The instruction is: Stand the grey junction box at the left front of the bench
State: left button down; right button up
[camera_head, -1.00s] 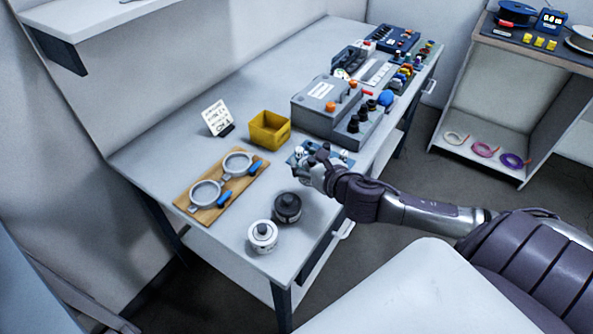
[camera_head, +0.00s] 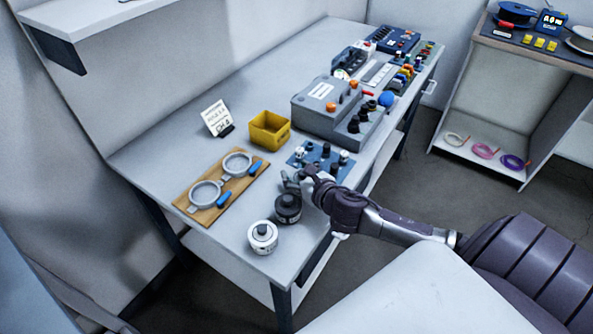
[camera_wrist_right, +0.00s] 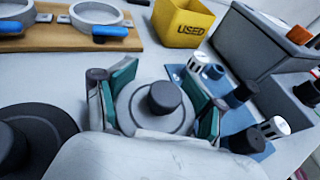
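The grey junction box (camera_wrist_right: 150,105) is a round grey body with a dark knob on top. In the right wrist view it sits between the teal-padded fingers of my right gripper (camera_wrist_right: 160,100), which is shut on it. In the head view my right gripper (camera_head: 300,178) is near the bench's front edge, behind the black round box, and largely hides the grey one. I cannot tell whether the grey box touches the bench (camera_head: 150,155). My left gripper is not in view.
A black round box (camera_head: 288,208) and a white one (camera_head: 263,237) stand at the front left. A blue plate (camera_head: 312,152) with several small posts, a yellow bin (camera_head: 269,131), a wooden board (camera_head: 183,204) with two rings and a large grey unit (camera_head: 318,122) lie behind and beside.

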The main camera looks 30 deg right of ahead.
jog(key=shift+o, duration=0.4)
jog(key=shift+r, duration=0.1)
jog(key=shift+r, duration=0.15)
jog(key=v, duration=1.2)
